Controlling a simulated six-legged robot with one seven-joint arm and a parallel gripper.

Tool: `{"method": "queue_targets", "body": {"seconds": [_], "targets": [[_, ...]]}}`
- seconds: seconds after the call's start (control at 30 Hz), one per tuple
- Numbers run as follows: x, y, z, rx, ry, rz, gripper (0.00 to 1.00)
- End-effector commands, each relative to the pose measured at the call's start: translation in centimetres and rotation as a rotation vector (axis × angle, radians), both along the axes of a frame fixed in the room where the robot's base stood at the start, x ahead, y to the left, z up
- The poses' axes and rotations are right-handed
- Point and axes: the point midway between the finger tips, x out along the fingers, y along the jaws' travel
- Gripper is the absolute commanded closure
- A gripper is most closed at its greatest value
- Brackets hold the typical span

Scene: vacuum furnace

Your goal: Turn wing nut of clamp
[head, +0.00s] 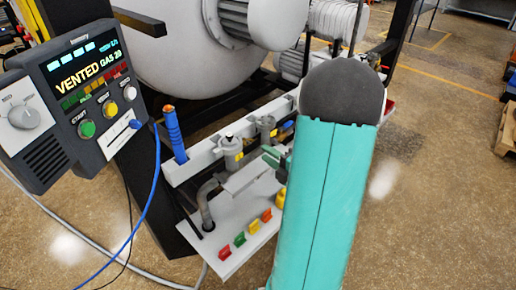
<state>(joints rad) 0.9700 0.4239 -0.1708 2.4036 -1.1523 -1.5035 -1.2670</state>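Small grey pipe fittings stand along a white rail. One is a grey cylinder (229,148) with a dark top, and another fitting (265,128) is just right of it. Either may carry the clamp; its wing nut is too small to make out. My teal arm, with a dark rounded joint, covers the right of the fittings. A small teal and dark piece beside it, close to the fittings, looks like part of my gripper (272,158). Its fingertips are mostly hidden or unclear, and I cannot tell whether it touches anything.
A control panel (85,90) reading "VENTED" stands at left, with a blue cable (150,205). A white shelf (228,235) bears red, green, yellow and orange pieces. A blue post (174,135) rises from the rail. The large furnace vessel (195,65) is behind.

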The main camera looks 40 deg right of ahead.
Motion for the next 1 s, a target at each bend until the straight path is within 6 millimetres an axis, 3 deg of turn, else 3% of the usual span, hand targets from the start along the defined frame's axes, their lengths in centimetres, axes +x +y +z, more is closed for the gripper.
{"method": "queue_targets", "body": {"seconds": [0.1, 0.33, 1.0], "targets": [[-2.7, -0.2, 0.0, 0.001, 0.001, -0.004, 0.72], [-6.1, -0.2, 0.0, 0.001, 0.001, -0.002, 0.72], [-6.7, -0.1, 0.0, 0.001, 0.000, 0.001, 0.72]]}}
